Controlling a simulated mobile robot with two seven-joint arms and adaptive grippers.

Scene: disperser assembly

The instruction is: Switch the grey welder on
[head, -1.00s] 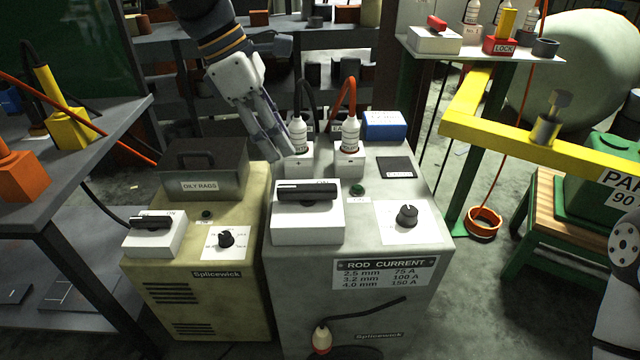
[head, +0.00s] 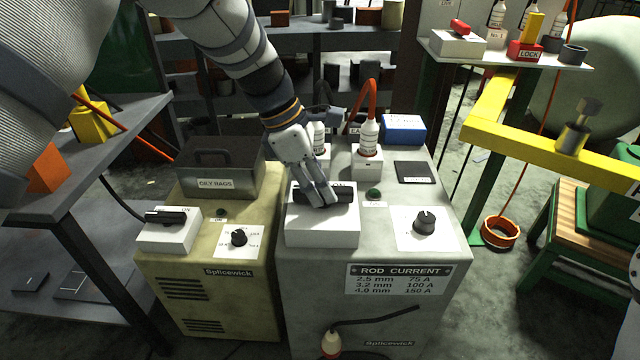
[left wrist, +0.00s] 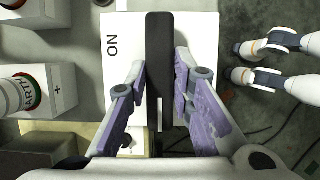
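The grey welder (head: 385,325) stands centre, with a white switch box (head: 320,230) on its top left. The switch's black lever (head: 342,194) lies lengthwise across the box in the head view. The left wrist view shows the lever (left wrist: 160,60) beside a printed ON. My left gripper (head: 325,203) is at the lever, one finger on each side. In the left wrist view its fingertips (left wrist: 162,72) straddle the lever; a narrow gap shows on the right, and contact on the left is unclear. A dark green lamp (head: 374,193) sits beside the switch. My right gripper is out of view.
A yellowish welder (head: 215,310) with its own switch (head: 168,230) and an OILY RAGS box (head: 220,180) stands close on the left. Cable plugs (head: 368,138) and a blue box (head: 404,129) are behind the switch. A current knob (head: 425,221) is to its right.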

